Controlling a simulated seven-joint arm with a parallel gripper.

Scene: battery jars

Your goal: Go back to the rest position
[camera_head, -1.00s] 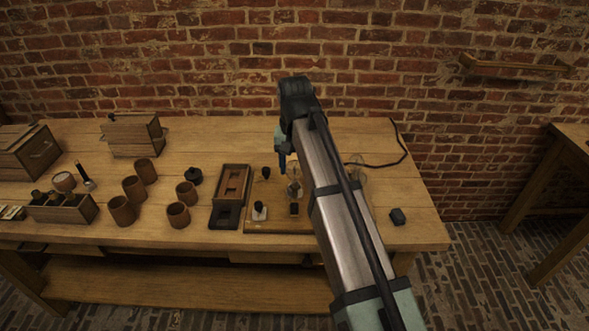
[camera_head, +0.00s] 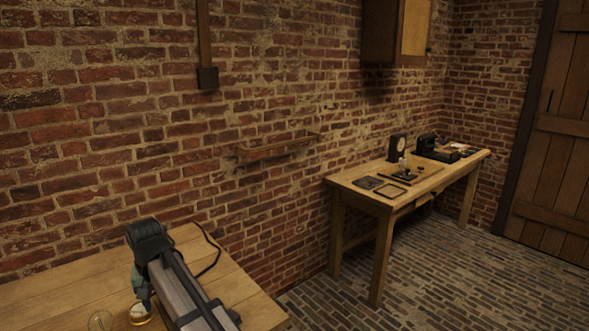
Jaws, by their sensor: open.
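My arm reaches over the near workbench (camera_head: 75,280) at the lower left, its dark elbow-like joint the highest part. My gripper (camera_head: 146,305) hangs below the teal wrist part, pointing down at the bench. Its fingers are small and partly hidden, but it is open, with nothing seen held in it. A round piece with a brass rim (camera_head: 140,316) is just below it; I cannot tell whether they touch. A clear glass bulb (camera_head: 100,320) stands to its left, cut by the bottom edge.
A dark cable (camera_head: 212,250) lies on the bench right of my arm. A second table (camera_head: 432,184) with a clock (camera_head: 397,146) and dark apparatus (camera_head: 440,148) stands along the brick wall. A wooden shelf (camera_head: 280,145) hangs between. Brick floor is open in front; a door (camera_head: 560,140) is far right.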

